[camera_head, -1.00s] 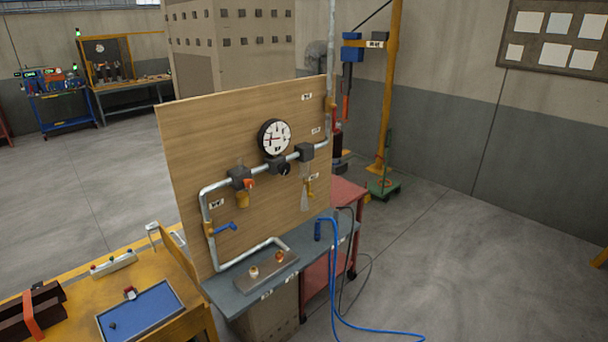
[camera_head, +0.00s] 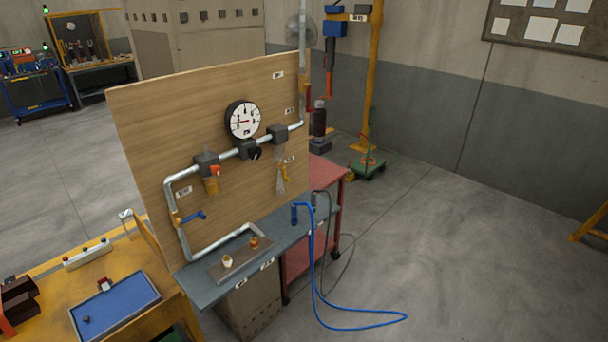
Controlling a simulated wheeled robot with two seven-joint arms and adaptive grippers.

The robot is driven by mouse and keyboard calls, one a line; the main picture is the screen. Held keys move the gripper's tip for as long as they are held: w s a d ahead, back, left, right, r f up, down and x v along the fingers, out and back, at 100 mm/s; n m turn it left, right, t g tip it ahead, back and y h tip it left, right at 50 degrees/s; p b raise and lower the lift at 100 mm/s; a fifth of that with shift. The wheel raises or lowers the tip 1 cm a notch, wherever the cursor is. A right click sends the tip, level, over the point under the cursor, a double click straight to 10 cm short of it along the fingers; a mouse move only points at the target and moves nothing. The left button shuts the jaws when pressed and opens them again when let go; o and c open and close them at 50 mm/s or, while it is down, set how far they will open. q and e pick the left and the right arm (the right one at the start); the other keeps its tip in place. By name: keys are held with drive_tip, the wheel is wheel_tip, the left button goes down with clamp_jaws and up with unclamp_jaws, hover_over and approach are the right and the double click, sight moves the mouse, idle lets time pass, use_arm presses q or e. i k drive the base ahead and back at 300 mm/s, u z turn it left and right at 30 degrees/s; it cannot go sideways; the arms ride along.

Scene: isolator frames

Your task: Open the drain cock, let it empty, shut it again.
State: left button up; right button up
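The wooden panel (camera_head: 130,130) carries a grey pipe run (camera_head: 168,195). A blue lever handle (camera_head: 193,216) sits on the pipe's left vertical leg. A filter with an amber bowl (camera_head: 212,186) and an orange-red part hangs at the left, and a clear bowl (camera_head: 280,182) with a yellow part beside it hangs at the right. A round gauge (camera_head: 243,119) is above a black knob (camera_head: 254,153). I cannot tell which of these small parts is the drain cock, or whether it is open. Neither of my grippers is in view.
A grey bench shelf (camera_head: 205,290) holds a plate with two small fittings (camera_head: 240,260). A blue hose (camera_head: 318,285) loops from the shelf to the floor. A yellow table with a blue tray (camera_head: 115,305) is at left. Open floor (camera_head: 450,250) lies at right.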

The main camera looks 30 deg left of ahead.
sight(284, 177)
drive_tip(key=u, duration=0.05)
drive_tip(key=i, duration=1.85)
